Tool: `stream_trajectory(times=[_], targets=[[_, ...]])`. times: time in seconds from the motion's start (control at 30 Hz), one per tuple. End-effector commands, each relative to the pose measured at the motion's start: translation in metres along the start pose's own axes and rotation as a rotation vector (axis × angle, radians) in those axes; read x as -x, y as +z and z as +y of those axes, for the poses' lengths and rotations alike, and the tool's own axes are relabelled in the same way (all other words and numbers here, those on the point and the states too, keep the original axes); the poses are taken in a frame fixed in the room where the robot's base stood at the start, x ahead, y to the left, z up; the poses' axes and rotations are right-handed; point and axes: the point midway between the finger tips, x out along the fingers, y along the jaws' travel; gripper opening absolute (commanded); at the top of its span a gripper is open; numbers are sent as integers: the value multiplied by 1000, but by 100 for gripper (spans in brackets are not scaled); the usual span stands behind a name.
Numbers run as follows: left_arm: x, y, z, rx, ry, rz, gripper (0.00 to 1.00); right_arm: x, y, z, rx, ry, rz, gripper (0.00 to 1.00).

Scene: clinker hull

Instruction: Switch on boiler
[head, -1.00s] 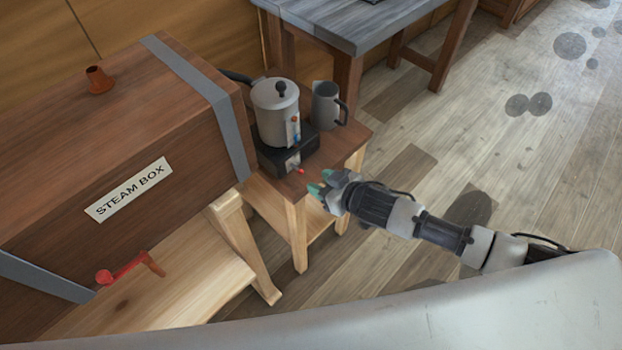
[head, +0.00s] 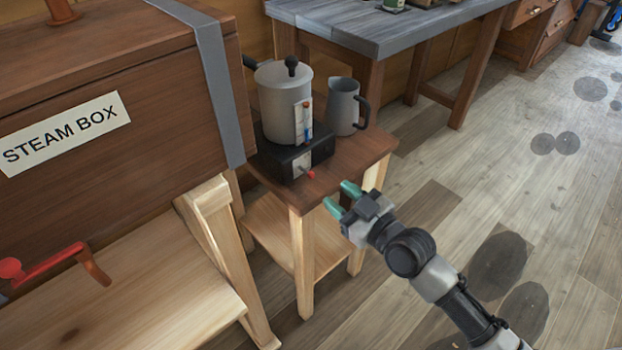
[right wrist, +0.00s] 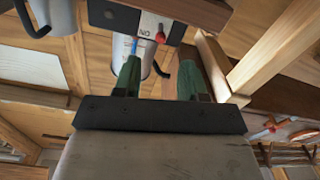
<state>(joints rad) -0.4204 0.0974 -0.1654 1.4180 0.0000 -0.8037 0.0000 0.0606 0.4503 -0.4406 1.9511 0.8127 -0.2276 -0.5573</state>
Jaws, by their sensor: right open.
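The boiler (head: 282,100) is a grey lidded pot with a gauge strip on its front. It stands on a black base (head: 285,157) on a small wooden table. A pale switch plate with a small red-tipped lever (head: 310,174) is on the base's front. In the right wrist view the plate (right wrist: 153,27), marked "ON", and its red tip (right wrist: 160,38) show beyond the fingers. My right gripper (head: 342,198) is open and empty, just right of and lower in the picture than the lever, apart from it. It also shows in the right wrist view (right wrist: 158,74). My left gripper is out of view.
A grey jug (head: 341,108) stands right of the boiler on the small table (head: 345,158). The large wooden steam box (head: 120,150) with a red handle (head: 50,264) is at left. A grey-topped workbench (head: 400,32) is behind. The floor at right is open.

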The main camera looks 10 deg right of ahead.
Motion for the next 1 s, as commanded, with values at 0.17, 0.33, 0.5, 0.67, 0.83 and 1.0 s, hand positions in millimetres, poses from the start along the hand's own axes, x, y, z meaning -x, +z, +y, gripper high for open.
stream_trajectory(times=[0.17, 0.33, 0.5, 0.67, 0.83, 1.0], targets=[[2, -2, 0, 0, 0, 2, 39, -37, -2, -1, -3, -1, 3, 41], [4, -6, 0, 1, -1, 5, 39, -66, -1, -1, -3, -1, 2, 41], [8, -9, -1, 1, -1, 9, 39, -83, 0, -1, -1, -1, -1, 41], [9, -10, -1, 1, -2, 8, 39, -87, 0, -1, -1, -2, -2, 41], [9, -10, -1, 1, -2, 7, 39, -87, 0, -1, -1, -2, -2, 41], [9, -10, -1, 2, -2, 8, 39, -87, 0, -1, -1, -1, -2, 20]])
